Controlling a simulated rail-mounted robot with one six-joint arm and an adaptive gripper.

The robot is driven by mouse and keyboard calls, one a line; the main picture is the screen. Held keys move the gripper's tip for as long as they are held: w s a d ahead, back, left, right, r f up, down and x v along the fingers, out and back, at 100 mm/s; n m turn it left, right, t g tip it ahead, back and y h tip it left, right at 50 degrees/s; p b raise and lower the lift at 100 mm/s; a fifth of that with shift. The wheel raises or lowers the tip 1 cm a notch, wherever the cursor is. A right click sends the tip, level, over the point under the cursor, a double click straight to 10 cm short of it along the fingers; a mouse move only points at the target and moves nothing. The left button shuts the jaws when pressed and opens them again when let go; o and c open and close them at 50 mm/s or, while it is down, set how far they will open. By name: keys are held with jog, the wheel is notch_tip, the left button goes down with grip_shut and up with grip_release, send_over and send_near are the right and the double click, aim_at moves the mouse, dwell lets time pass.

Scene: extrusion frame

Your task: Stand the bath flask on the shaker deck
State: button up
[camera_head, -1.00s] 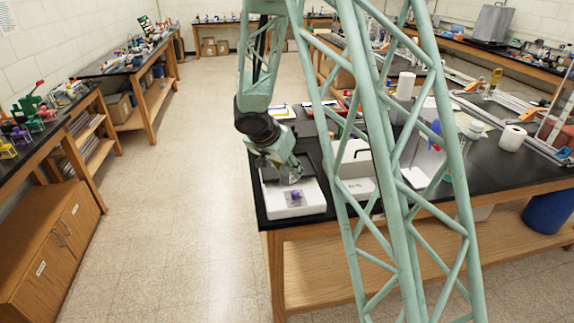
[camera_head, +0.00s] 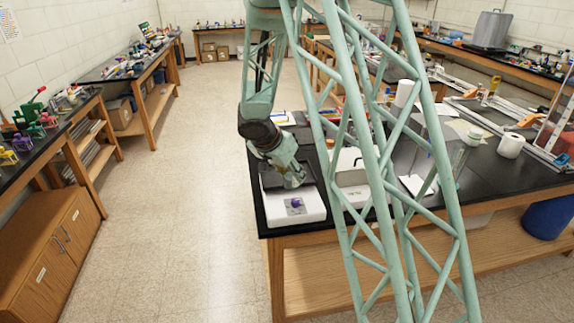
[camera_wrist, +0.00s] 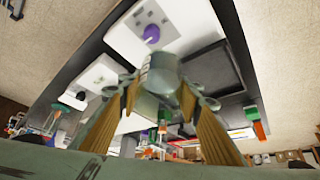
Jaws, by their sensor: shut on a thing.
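The shaker shows in the wrist view as a white body with a purple knob (camera_wrist: 151,33) and a dark, raised-rim deck (camera_wrist: 213,68) beside it. In the head view its white body (camera_head: 312,211) is at the near left table corner, and the dark deck is partly hidden by my gripper (camera_head: 291,178). In the wrist view my gripper (camera_wrist: 160,88) is shut on the bath flask (camera_wrist: 164,74), a grey-green, see-through vessel with pale marks. The flask overlaps the edge between body and deck there; I cannot tell whether it touches the deck.
A white box-like unit (camera_head: 352,168) stands right of the shaker. My lattice arm hides part of the bench. The floor left of the bench is clear.

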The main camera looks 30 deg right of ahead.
jog(key=shift+w+d+f+p, duration=0.2)
jog(key=shift+w+d+p, duration=0.55)
jog(key=shift+w, duration=1.2)
jog(key=shift+w+d+f+p, duration=0.15)
jog(key=shift+w+d+p, duration=0.6)
jog(key=shift+w, duration=1.15)
jog(key=shift+w+d+f+p, duration=0.2)
jog(key=shift+w+d+p, duration=0.55)
jog(key=shift+w, duration=1.2)
jog(key=shift+w+a, duration=0.1)
jog(key=shift+w, duration=0.2)
jog(key=shift+w+f+p, duration=0.1)
jog(key=shift+f+p, duration=0.1)
jog(key=shift+p, duration=0.15)
jog(key=shift+f+p, duration=0.3)
jog(key=shift+f, duration=1.3)
jog(key=shift+f+b, duration=0.15)
jog(key=shift+b, duration=0.25)
jog(key=o, duration=1)
jog(key=shift+c, duration=0.2)
